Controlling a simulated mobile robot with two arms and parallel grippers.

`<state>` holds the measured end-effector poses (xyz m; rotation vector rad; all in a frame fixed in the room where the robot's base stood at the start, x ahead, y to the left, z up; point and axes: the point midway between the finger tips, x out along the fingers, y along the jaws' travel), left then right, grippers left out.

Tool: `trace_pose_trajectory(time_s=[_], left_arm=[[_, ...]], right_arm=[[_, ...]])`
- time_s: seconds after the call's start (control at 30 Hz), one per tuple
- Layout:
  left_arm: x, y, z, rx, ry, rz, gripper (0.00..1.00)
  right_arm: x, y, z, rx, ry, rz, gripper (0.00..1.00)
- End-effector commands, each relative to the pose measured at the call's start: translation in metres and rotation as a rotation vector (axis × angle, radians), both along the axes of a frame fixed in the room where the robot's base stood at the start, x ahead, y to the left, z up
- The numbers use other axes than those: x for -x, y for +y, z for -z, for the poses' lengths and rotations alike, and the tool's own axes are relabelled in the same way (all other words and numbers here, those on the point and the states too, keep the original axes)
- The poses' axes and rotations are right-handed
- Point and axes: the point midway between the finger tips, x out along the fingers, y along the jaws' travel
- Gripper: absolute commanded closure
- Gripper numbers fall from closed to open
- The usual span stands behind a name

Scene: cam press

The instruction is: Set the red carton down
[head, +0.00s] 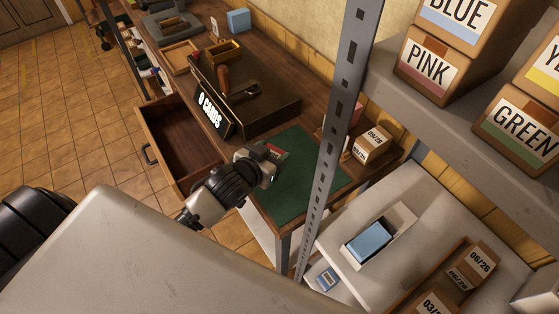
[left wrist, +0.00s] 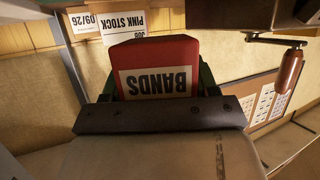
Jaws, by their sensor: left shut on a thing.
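The red carton (left wrist: 152,52) has a white BANDS label, upside down in the left wrist view. My left gripper (left wrist: 156,78) is shut on it, with a green finger at either side. In the head view, only a small part of the red carton (head: 277,152) shows beyond my left gripper (head: 266,160). They are over the left part of the green mat (head: 300,190) on the wooden bench. I cannot tell whether the carton touches the mat. My right gripper is not in view.
An open, empty-looking drawer (head: 180,145) juts out left of the gripper. A dark press (head: 255,105) with a sign stands behind the mat. A metal post (head: 335,130) crosses the view at right. A labelled box (head: 371,145) sits beyond it. Most of the mat is clear.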

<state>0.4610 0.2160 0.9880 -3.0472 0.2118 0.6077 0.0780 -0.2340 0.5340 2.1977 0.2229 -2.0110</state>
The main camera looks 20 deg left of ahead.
Motion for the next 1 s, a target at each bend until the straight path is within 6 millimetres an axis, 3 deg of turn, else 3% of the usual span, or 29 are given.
trace_pose_trajectory(time_s=[0.43,0.87,0.9,1.0], left_arm=[[0.0,-0.001,0.056,0.001,0.001,0.0,0.66],[0.0,0.0,0.065,0.001,-0.002,0.001,0.66],[0.0,0.0,0.064,0.001,-0.001,0.001,0.35],[0.0,0.0,0.063,0.001,-0.001,0.001,0.19]], right_arm=[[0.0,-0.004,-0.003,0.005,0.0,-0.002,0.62],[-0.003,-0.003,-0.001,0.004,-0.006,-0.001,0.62],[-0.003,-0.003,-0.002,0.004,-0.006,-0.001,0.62],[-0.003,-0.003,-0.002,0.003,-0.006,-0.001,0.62]])
